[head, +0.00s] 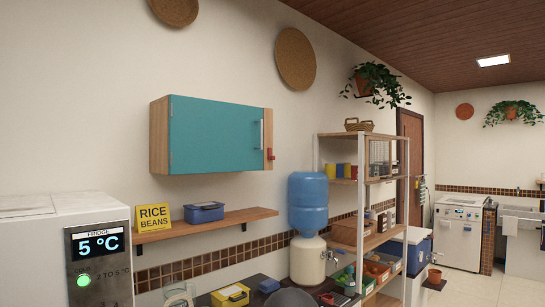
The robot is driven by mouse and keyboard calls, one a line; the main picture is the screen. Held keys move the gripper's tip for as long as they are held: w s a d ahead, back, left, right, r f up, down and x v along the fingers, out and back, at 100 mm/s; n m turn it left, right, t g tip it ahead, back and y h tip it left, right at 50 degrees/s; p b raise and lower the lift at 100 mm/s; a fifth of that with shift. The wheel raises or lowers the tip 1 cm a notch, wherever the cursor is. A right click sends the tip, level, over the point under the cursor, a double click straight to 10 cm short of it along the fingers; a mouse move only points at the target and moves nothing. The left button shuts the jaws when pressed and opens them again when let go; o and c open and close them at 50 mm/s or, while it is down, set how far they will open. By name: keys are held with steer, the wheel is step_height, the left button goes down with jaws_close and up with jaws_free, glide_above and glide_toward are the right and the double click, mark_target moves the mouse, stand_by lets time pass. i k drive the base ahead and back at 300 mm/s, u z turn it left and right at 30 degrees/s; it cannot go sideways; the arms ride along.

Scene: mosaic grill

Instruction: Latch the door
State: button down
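A wall cabinet (159,137) with a light wood body hangs on the left wall. Its teal door (215,136) covers the front and looks shut or nearly so; a small gap cannot be ruled out. A vertical metal handle (262,135) is near the door's right edge. A small red latch (270,154) sits low on the wood strip right of the door. It looks beside the door rather than across it, but it is too small to be sure. My gripper is not in view.
Below are a wooden shelf (206,227) with a yellow rice and beans sign (154,217) and a blue box (204,212). A fridge (65,240) stands left, a water dispenser (307,205) and rack (342,225) right. A brown room door (410,150) is farther back.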

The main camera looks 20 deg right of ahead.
mark_target(270, 158)
steer(key=z, duration=1.8)
steer(key=i, duration=1.2)
steer(key=u, duration=1.15)
